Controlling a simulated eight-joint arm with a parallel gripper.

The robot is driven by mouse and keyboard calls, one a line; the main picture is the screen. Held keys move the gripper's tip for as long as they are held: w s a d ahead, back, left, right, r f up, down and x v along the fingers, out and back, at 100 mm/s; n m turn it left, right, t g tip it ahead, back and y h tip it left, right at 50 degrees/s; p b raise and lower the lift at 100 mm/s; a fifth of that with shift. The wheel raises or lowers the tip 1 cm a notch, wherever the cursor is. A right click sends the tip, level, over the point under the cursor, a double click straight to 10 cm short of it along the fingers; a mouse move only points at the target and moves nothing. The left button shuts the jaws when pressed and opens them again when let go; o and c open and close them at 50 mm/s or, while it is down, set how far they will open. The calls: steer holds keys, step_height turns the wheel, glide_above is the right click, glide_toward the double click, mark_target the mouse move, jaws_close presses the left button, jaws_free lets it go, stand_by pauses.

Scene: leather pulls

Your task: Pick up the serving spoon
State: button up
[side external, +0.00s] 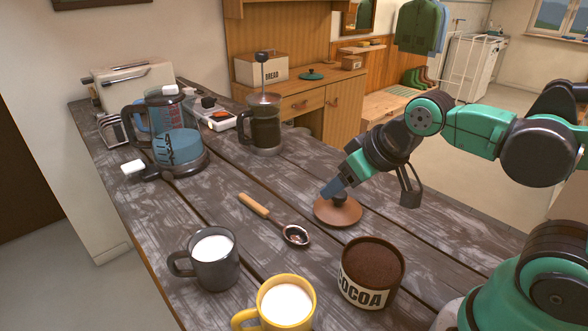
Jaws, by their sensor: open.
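The serving spoon (268,217) lies on the dark plank table, with a light wooden handle toward the upper left and a dark metal bowl toward the lower right. My gripper (333,190) is to the right of the spoon, low over a round brown lid (338,212) with a dark knob. The jaws are open, beside or around the knob; I cannot tell which, or whether they touch it. There is a gap between my gripper and the spoon. Nothing covers the spoon.
A grey mug (214,272), a yellow mug (287,310) and a cocoa tin (371,273) stand in front of the spoon. A glass jug (178,145) and a French press (264,130) stand behind it. The tabletop (200,210) left of the spoon is clear.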

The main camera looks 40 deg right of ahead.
steer(key=w+r+g, duration=0.2)
steer(key=w, duration=0.2)
steer(key=g, duration=0.5)
glide_above(263, 209)
steer(key=shift+n, duration=0.3)
step_height(263, 209, down, 10)
steer(key=shift+r, duration=0.1)
steer(key=shift+f, duration=3.05)
jaws_close()
